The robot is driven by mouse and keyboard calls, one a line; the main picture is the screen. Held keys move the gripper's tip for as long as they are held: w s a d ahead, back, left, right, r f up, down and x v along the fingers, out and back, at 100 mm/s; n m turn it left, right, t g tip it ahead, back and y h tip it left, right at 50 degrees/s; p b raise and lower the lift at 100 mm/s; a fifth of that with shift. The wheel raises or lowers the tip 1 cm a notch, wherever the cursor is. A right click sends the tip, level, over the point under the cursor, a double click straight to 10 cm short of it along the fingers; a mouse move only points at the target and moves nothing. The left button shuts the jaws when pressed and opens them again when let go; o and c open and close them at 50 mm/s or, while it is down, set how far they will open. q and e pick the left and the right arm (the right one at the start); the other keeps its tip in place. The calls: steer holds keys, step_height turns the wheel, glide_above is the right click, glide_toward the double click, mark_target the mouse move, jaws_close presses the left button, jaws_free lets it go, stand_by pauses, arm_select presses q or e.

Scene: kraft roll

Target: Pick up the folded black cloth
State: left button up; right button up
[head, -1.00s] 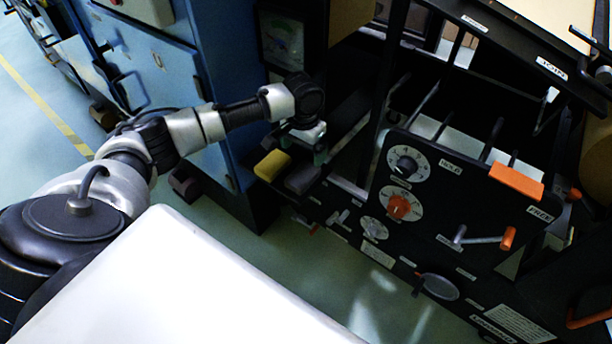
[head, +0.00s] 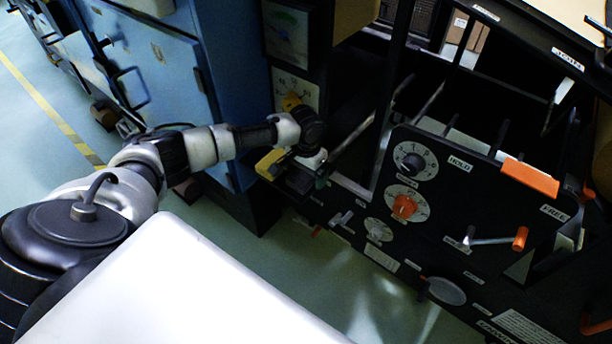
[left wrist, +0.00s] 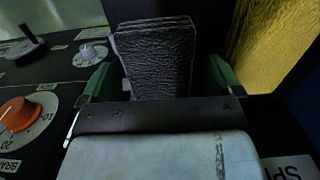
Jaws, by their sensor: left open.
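The folded black cloth (left wrist: 156,60) stands out in the left wrist view as a dark, wrinkled stack of several layers. My left gripper (left wrist: 160,80) is open, with one green fingertip at each side of the cloth and a gap visible on the left. In the head view my left gripper (head: 314,172) is low over the dark cloth (head: 298,181), which is partly hidden by it. I cannot tell whether the fingers touch the cloth. My right gripper is not in view.
A yellow block-like thing (head: 270,162) lies just left of the cloth; it is close on the right in the left wrist view (left wrist: 272,40). The black machine panel (head: 455,215) with dials and an orange-handled crank stands to the right. A blue cabinet (head: 165,65) stands behind my arm.

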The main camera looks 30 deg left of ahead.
arm_select(q)
steer(key=c, duration=1)
steer(key=shift+r, duration=0.1)
steer(key=shift+r, duration=0.2)
steer(key=r+p, duration=0.1)
steer(key=r, duration=0.1)
steer(key=d+r+p, duration=0.1)
steer(key=r, duration=0.1)
steer(key=shift+s+d+r, duration=0.15)
steer(key=shift+r, duration=0.1)
steer(key=s+d+r+p, duration=0.2)
steer(key=d+r, duration=0.4)
steer(key=d, duration=0.3)
steer(key=shift+s+d+p, duration=0.3)
steer(key=shift+s+p, duration=0.1)
steer(key=shift+s, duration=0.5)
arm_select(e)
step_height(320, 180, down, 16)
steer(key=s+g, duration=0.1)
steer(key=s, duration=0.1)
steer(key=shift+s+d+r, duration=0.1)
